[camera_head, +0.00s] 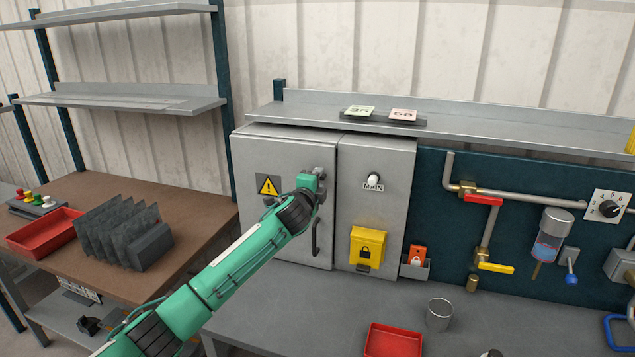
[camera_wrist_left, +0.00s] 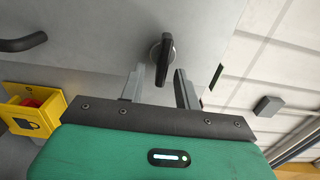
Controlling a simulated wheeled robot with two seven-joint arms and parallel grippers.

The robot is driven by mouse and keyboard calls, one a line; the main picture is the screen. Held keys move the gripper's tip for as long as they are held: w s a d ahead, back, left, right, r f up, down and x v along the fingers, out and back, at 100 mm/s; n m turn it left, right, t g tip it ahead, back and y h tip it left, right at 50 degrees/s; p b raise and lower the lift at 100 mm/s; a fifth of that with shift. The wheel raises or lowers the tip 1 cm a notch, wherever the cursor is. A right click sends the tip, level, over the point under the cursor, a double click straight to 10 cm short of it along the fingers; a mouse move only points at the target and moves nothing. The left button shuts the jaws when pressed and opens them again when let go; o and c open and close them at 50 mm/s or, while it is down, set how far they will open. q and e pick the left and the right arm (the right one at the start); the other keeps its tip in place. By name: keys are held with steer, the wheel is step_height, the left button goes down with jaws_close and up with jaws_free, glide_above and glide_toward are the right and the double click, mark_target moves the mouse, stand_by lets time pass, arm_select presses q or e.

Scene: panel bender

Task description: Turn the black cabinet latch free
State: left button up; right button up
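The grey cabinet door (camera_head: 262,160) is closed and carries a yellow warning triangle. The black latch (camera_wrist_left: 166,58) shows in the left wrist view as a short lever on a round grey base. Its lower end lies between my left gripper's two fingers (camera_wrist_left: 160,72) in the picture. The fingers are apart, with gaps visible on both sides of the lever; I see no clear contact. In the head view my left gripper (camera_head: 319,182) is at the upper right of the door and largely hides the latch. My right gripper is not in view.
A black door handle (camera_head: 315,238) sits below my left gripper. Beside the door are a white MAIN knob (camera_head: 373,180) and a yellow lock box (camera_head: 367,249). A metal cup (camera_head: 439,314) and red tray (camera_head: 392,340) stand on the bench. A shelf (camera_head: 450,122) overhangs the cabinet.

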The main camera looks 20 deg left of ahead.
arm_select(q)
steer(key=s+b, duration=0.4)
steer(key=s, duration=0.9)
steer(key=shift+s+a, duration=0.2)
steer(key=shift+s, duration=0.2)
